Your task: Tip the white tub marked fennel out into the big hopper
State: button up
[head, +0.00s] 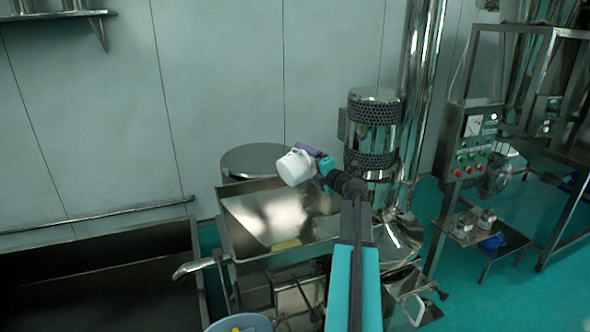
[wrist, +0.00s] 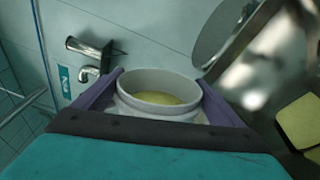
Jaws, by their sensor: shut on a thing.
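The white tub (head: 294,167) is held up in the air over the back part of the big steel hopper (head: 238,225). It looks tilted in the head view, and no marking on it can be read. In the wrist view the tub (wrist: 160,103) shows its open mouth, with yellowish contents inside. My gripper (head: 312,163) has its purple fingers shut on the tub, one on each side, as the wrist view also shows. A yellow patch (head: 287,244) lies in the hopper near its front edge.
A round steel drum (head: 252,158) stands behind the hopper. A perforated steel cylinder (head: 373,125) and a tall pipe (head: 418,80) rise close on the right. A dark steel trough (head: 100,270) lies at the left. A control panel (head: 477,142) stands farther right.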

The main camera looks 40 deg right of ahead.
dwell(0.4)
jog(key=shift+f+n+b, duration=0.1)
jog(key=shift+n+b, duration=1)
jog(key=shift+n, duration=0.3)
jog(key=shift+n+b, duration=1.45)
jog(key=shift+n, duration=0.65)
jog(key=shift+n+b, duration=0.4)
jog(key=shift+b, duration=0.1)
jog(key=shift+n+b, duration=2.1)
jog(key=shift+n, duration=0.2)
jog(key=shift+n+b, duration=0.5)
jog(key=shift+n, duration=0.2)
